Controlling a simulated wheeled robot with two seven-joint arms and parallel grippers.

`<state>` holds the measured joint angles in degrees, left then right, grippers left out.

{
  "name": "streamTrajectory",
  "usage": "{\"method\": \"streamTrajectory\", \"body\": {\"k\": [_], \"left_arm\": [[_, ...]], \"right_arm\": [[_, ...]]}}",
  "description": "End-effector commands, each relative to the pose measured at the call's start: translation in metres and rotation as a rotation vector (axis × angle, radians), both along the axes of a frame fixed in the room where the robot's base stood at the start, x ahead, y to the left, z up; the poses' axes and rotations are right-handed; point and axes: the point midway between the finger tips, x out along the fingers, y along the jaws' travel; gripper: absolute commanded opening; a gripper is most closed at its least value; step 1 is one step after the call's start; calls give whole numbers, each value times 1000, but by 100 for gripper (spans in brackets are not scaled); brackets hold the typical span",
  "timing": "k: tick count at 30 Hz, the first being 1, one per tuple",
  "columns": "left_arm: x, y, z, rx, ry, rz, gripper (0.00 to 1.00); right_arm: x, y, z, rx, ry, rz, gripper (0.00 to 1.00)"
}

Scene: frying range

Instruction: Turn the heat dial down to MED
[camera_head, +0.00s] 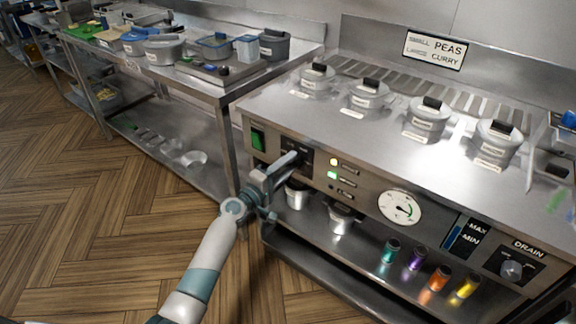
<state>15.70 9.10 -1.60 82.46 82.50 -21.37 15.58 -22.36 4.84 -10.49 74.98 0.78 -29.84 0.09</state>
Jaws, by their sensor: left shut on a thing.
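The frying range (350,150) stands at the right with its control panel facing me. My left gripper (290,163) reaches the dark dial plate (306,152) at the panel's left part and is shut on the heat dial there. The gripper hides the dial and most of its markings, so I cannot read its setting. A round gauge (401,208) is further right. My right gripper is not in view.
Several lidded pots (428,119) stand on the range top. Below the panel, a shelf holds metal pots (342,217) and coloured jars (439,278). A drain knob (512,269) is at the lower right. A steel table (222,85) with containers is at the left. The wooden floor is clear.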

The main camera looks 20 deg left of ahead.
Motion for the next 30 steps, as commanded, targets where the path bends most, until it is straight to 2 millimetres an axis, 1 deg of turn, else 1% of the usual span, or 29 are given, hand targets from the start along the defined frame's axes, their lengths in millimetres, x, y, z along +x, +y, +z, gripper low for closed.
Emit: {"method": "streamTrajectory", "body": {"k": [5, 6, 8, 9, 17, 22, 26, 30], "left_arm": [[0, 1, -1, 1, 1, 2, 14], [0, 1, -1, 1, 1, 2, 39], [0, 1, -1, 1, 1, 2, 53], [0, 1, -1, 1, 1, 1, 55], [0, 0, 0, 1, 0, 1, 55], [-4, 2, -1, 2, 0, 1, 55], [-14, 6, -2, 1, 1, 1, 55], [-32, 12, -2, 4, 1, 0, 55]], "right_arm": [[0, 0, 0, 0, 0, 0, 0], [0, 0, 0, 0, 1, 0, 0], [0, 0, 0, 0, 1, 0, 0], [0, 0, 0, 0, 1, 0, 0], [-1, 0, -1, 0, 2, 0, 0], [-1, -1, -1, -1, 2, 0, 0], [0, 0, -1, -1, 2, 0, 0], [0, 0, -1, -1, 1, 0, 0]]}}
